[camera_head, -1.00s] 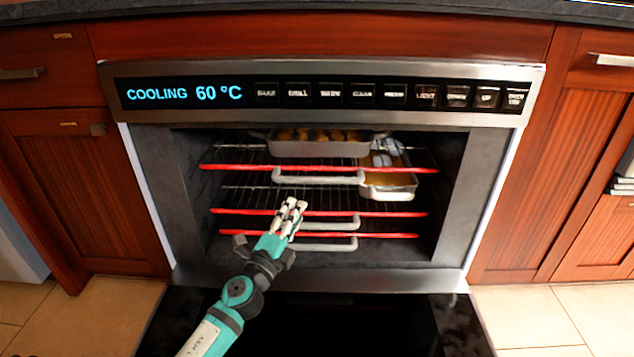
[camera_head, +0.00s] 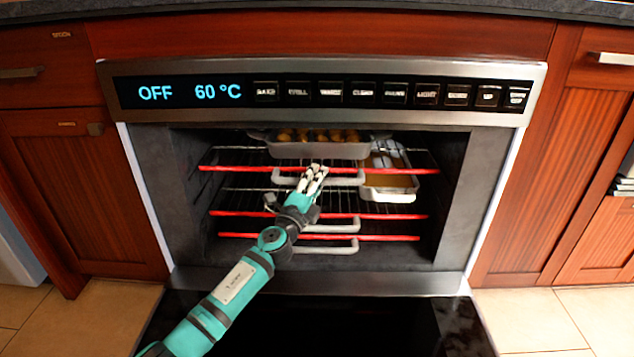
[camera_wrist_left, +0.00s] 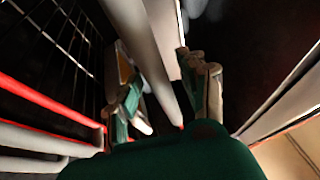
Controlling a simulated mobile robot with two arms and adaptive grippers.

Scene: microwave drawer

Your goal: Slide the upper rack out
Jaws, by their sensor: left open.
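The upper rack (camera_head: 235,168) is inside the open oven, with a red front bar and a pale looped handle (camera_head: 347,181). My left gripper (camera_head: 315,171) is at this handle, left of its middle, and hides part of it. In the left wrist view, the open fingers (camera_wrist_left: 158,75) stand on either side of a long pale bar (camera_wrist_left: 152,55), which looks like the handle. I cannot tell whether they touch it. My right gripper is not in view.
On the upper rack sit a metal tray of round food (camera_head: 318,150) and a smaller dish (camera_head: 388,187) at right. Lower racks with red bars (camera_head: 390,216) and handles lie below. The dark oven door (camera_head: 350,325) is lowered in front.

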